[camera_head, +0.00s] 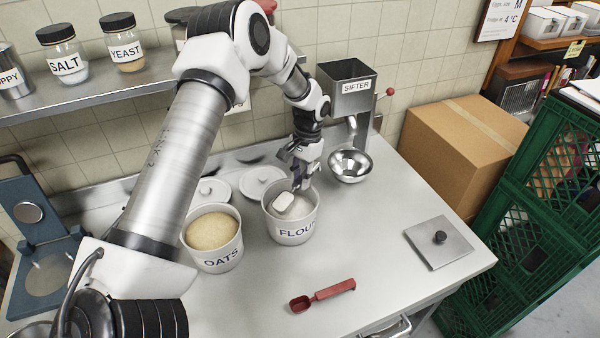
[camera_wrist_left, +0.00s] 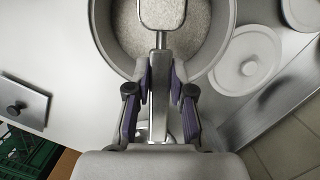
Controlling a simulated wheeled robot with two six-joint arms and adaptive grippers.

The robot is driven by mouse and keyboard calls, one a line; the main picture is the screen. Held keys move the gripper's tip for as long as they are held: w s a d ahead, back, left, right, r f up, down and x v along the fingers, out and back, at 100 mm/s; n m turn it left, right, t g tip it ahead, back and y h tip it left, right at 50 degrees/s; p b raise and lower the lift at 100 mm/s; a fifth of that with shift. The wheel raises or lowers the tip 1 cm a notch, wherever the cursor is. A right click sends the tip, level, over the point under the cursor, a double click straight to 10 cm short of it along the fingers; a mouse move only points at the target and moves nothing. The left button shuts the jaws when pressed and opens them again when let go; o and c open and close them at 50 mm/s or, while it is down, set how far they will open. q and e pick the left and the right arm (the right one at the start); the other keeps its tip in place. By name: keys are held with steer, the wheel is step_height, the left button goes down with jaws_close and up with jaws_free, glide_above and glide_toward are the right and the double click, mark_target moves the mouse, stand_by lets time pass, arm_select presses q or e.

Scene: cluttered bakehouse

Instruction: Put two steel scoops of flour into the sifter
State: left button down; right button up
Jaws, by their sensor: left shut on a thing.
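My left gripper (camera_head: 303,177) is shut on the handle of a steel scoop (camera_wrist_left: 158,115), pointing down over the flour tub (camera_head: 294,237). The scoop's pale, flour-coloured bowl (camera_head: 284,201) is inside the tub's mouth, at or just above the flour. In the left wrist view the scoop bowl (camera_wrist_left: 162,12) shows over the flour (camera_wrist_left: 207,25), cut by the top edge. The sifter (camera_head: 347,100) is a square steel hopper with a red-knobbed crank, behind and right of the tub. Its inside is mostly hidden. A steel bowl (camera_head: 350,166) stands below it. My right gripper is not in view.
An oats tub (camera_head: 213,260) stands left of the flour. A red scoop (camera_head: 322,295) lies in front. A square steel lid (camera_head: 438,243) lies at the right. White round lids (camera_head: 262,181) lie behind the tubs. A cardboard box (camera_head: 460,150) and green crates (camera_head: 530,210) stand right.

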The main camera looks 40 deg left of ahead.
mark_target(298, 182)
arm_select(q)
steer(key=shift+s+a+r+g, duration=0.1)
steer(key=shift+r+g, duration=0.2)
steer(key=shift+r, duration=0.5)
steer(key=shift+r+p, duration=0.35)
steer(key=shift+p, duration=0.25)
steer(key=shift+w+r+g+p, duration=0.35)
steer(key=shift+g+p, duration=0.25)
steer(key=shift+g, duration=0.2)
steer(key=shift+s+r, duration=0.1)
